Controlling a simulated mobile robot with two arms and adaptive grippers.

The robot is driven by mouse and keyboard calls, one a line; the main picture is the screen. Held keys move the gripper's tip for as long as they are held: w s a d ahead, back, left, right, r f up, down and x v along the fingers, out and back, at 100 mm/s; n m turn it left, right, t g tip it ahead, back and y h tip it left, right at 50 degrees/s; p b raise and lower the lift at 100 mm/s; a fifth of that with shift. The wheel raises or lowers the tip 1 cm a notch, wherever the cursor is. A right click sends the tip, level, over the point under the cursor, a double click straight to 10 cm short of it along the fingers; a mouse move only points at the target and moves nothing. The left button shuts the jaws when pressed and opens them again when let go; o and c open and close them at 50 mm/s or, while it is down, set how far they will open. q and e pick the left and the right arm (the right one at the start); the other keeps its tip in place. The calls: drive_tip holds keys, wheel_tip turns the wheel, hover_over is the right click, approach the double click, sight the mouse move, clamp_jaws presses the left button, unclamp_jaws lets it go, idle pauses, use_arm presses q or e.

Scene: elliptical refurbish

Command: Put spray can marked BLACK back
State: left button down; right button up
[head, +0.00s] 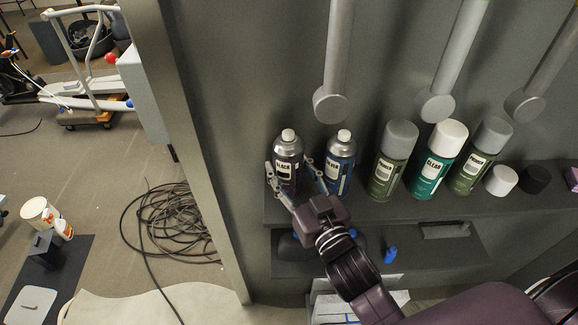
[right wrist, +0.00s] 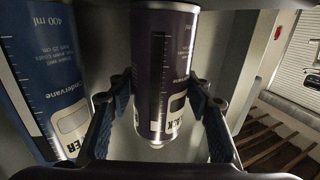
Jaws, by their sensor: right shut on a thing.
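The spray can marked BLACK (head: 288,155) is upright at the left end of the grey shelf (head: 345,213), its white nozzle on top. In the right wrist view the can (right wrist: 163,70) shows upside down between the two fingers (right wrist: 160,100). The fingers hide its base in the head view, so I cannot tell whether it touches the shelf. My left gripper is not in view.
A blue can marked SILVER (head: 340,160) stands close on the right. Beyond it are a green PRIMER can (head: 390,165), a teal CLEAR can (head: 437,165) and another PRIMER can (head: 480,160). Loose white (head: 501,180) and black (head: 534,179) caps lie further right. Grey rods (head: 331,104) hang above.

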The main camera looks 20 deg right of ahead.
drive_tip(key=shift+r, duration=0.15)
drive_tip(key=shift+f, duration=0.2)
drive_tip(key=o, duration=0.9)
drive_tip(key=shift+f, duration=0.1)
drive_tip(key=o, duration=0.3)
drive_tip(key=shift+o, duration=0.4)
drive_tip(key=shift+r, duration=0.2)
